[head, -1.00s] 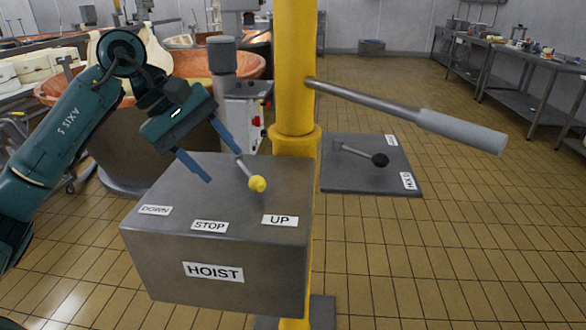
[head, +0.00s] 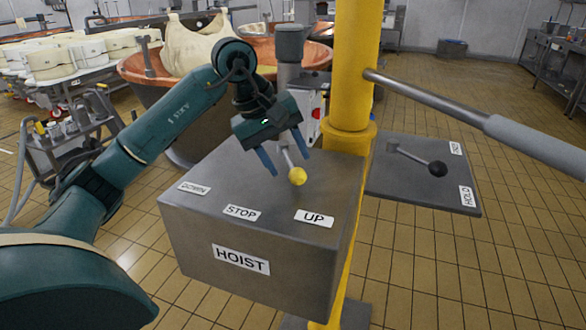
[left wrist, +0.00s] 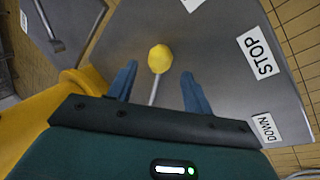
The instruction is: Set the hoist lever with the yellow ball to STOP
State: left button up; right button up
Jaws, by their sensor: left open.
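The hoist lever's yellow ball (head: 297,176) leans toward the UP label (head: 315,218) on the grey HOIST box (head: 262,238). The STOP label (head: 242,212) is in the middle and the DOWN label (head: 194,188) at the left. My left gripper (head: 291,162) is open, its blue fingers on either side of the lever rod. In the left wrist view the yellow ball (left wrist: 160,58) shows between and slightly past the fingertips, with a gap to each finger. My right gripper is not in view.
A yellow post (head: 350,90) stands behind the box. A long grey-handled bar (head: 450,110) juts right from it. A side plate (head: 425,190) carries a black-ball lever (head: 438,169) and a HOLD label. A copper vat (head: 150,85) stands behind. Floor at right is clear.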

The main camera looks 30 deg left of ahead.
aim_at(293, 169)
pick_arm(q)
jog(key=shift+x, duration=1.7)
grip_shut()
